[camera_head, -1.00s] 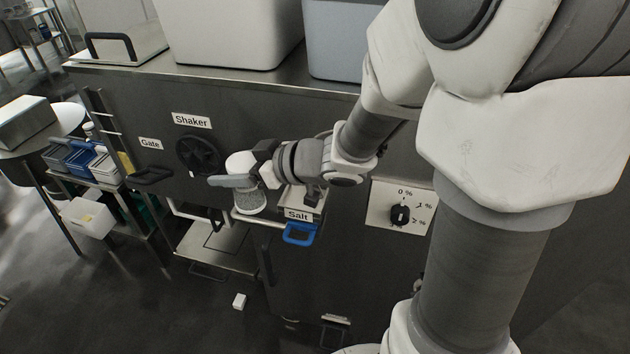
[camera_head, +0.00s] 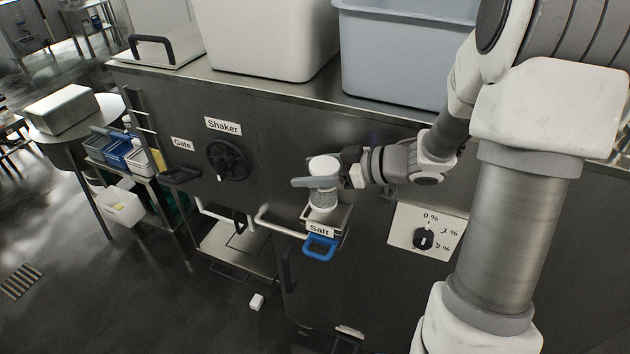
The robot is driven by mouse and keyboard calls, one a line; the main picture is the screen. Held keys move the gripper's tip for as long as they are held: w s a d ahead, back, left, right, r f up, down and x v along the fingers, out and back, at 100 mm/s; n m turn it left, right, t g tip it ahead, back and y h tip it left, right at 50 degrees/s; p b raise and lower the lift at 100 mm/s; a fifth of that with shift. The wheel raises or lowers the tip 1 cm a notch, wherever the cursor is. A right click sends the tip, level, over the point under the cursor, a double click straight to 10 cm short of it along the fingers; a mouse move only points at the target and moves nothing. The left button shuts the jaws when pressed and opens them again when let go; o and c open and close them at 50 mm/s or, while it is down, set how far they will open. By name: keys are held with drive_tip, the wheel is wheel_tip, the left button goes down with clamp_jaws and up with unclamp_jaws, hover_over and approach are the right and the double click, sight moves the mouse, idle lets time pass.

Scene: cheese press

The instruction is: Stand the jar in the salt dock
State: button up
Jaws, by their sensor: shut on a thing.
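The jar (camera_head: 323,199) is a clear cylinder with pale grey contents and a white lid. My gripper (camera_head: 319,182) is shut on it around its upper part and holds it upright. The salt dock (camera_head: 340,219) is a small metal tray on the machine's front, with a "Salt" label and a blue handle (camera_head: 320,247) below it. The jar's lower end appears over or inside the dock tray. I cannot tell whether its base touches the dock floor.
A dial plate (camera_head: 427,232) marked in percent is right of the dock. A shaker wheel (camera_head: 228,160) and a gate handle (camera_head: 180,175) are to the left. A rail (camera_head: 280,223) juts out beside the dock. Large tubs (camera_head: 405,50) stand on top.

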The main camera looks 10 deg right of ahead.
drive_tip(key=shift+w+d+f, duration=0.35)
drive_tip(key=shift+w+d, duration=0.05)
drive_tip(key=shift+d, duration=0.15)
drive_tip(key=shift+f, duration=2)
drive_tip(key=shift+f, duration=0.2)
drive_tip(key=o, duration=1.6)
drive_tip(key=shift+r, duration=0.3)
drive_tip(key=v, duration=1.2)
drive_tip(key=shift+f, duration=0.15)
